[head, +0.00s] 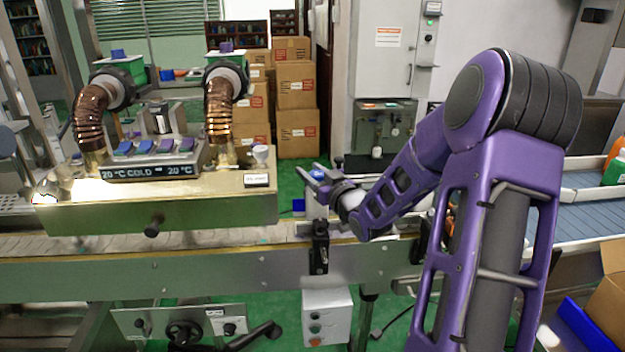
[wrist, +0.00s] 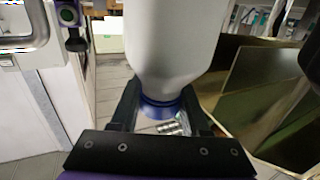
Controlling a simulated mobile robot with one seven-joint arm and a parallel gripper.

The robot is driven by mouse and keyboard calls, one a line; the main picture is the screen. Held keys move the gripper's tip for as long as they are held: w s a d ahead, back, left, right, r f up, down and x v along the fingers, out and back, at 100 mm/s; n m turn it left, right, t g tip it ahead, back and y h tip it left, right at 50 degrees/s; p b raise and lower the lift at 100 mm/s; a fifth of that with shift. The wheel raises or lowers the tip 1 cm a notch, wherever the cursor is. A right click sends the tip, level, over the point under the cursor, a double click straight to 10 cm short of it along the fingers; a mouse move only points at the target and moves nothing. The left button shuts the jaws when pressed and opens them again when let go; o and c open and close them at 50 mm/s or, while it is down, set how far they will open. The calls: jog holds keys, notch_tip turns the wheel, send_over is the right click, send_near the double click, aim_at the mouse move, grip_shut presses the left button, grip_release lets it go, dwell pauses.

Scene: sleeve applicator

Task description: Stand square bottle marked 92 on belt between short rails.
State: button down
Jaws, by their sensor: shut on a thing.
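My gripper (head: 325,184) is shut on the neck of a pale grey-white bottle (head: 315,208) with a blue cap, above the belt line right of the heating tunnel. The bottle hangs upright below the jaws in the head view. In the wrist view the bottle (wrist: 172,40) fills the upper middle, its blue collar (wrist: 160,108) between the fingers. No number shows on it, and its base is hidden or too small to tell if it touches the belt. The belt (head: 120,246) runs across the picture. A black rail clamp (head: 320,246) stands on its near side, below the bottle.
The heating tunnel (head: 200,210) with two copper ducts stands over the belt at left. A second conveyor (head: 590,208) lies at right with orange and green bottles. A control box (head: 327,316) hangs below the belt. Cardboard boxes (head: 297,85) are stacked behind.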

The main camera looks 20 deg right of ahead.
jog(key=shift+f, duration=0.5)
jog(key=shift+f, duration=0.2)
jog(key=shift+c, duration=1.9)
grip_release()
jog(key=shift+r, duration=0.1)
jog(key=shift+s, duration=0.2)
jog(key=s+d, duration=0.1)
jog(key=s, duration=1)
jog(key=shift+s+d+p, duration=0.25)
jog(key=shift+p, duration=0.15)
